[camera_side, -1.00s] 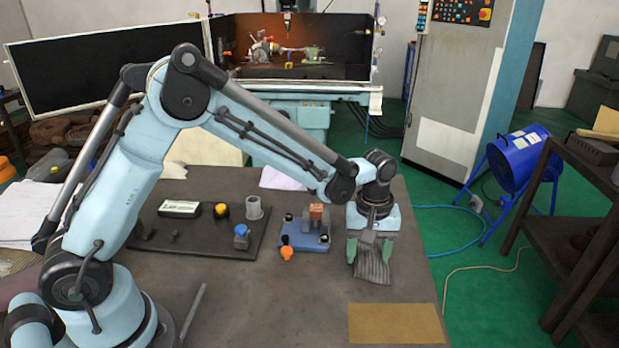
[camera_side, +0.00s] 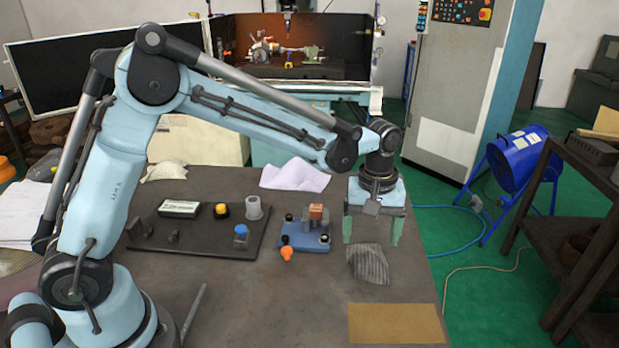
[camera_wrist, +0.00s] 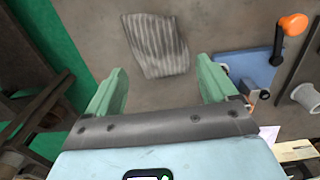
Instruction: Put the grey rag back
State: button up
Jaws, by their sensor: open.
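The grey rag (camera_side: 367,265) is a striped, crumpled cloth lying on the table near its right edge. It also shows in the wrist view (camera_wrist: 156,45), ahead of the fingers. My gripper (camera_side: 371,233) is open and empty, with its two green fingers wide apart just above and behind the rag. In the wrist view my gripper (camera_wrist: 160,90) has a finger on each side, and the rag lies beyond them, not between the pads.
A tan mat (camera_side: 396,323) lies in front of the rag. A blue fixture (camera_side: 306,237) with an orange knob stands to its left. A dark tray (camera_side: 150,243) with several items is farther left. The table ends just right of the rag.

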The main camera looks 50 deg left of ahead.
aim_at(368, 252)
jog(key=s+a+r+m+t, duration=0.4)
jog(key=s+r, duration=0.3)
jog(key=r, duration=0.4)
jog(key=s+a+f+m+t, duration=0.3)
jog(key=s+a+m, duration=0.2)
jog(key=s, duration=0.3)
jog(key=shift+s+a, duration=0.15)
